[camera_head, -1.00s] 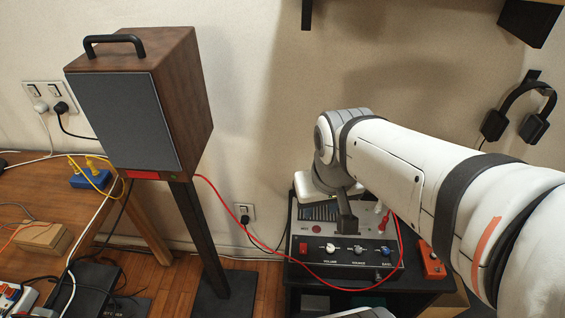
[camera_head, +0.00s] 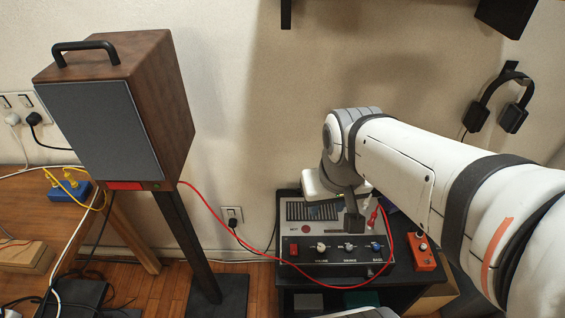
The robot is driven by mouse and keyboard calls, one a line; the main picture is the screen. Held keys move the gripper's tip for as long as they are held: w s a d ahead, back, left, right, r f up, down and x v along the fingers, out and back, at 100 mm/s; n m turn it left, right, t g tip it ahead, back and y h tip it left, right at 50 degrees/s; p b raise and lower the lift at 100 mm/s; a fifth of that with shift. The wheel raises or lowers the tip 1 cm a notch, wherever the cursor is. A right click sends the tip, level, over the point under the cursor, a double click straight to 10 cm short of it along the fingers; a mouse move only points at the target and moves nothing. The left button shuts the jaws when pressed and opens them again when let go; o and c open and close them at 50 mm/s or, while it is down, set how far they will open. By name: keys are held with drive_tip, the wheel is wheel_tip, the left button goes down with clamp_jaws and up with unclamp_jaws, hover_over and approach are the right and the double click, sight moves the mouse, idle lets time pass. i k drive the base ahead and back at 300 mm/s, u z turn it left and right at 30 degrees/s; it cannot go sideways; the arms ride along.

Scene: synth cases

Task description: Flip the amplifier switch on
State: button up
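I cannot tell which way the switch is set. My gripper (camera_head: 354,222) hangs over the right part of the amplifier, to the right of the red switch and apart from it. Only a dark finger shape shows, so its opening cannot be read. It hides part of the amplifier's top.
A red cable (camera_head: 232,226) runs from the wooden speaker (camera_head: 105,130) across the amplifier's front. An orange box (camera_head: 422,252) sits right of the amplifier. Headphones (camera_head: 497,105) hang on the right wall. A dark shelf edge is above. Space left of the amplifier is fairly clear.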

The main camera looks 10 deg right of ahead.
sight(294, 247)
drive_tip(key=z, duration=1)
drive_tip(key=k, duration=1.1)
drive_tip(key=u, duration=0.6)
drive_tip(key=i, duration=1)
drive_tip(key=u, duration=0.05)
drive_tip(key=k, duration=0.45)
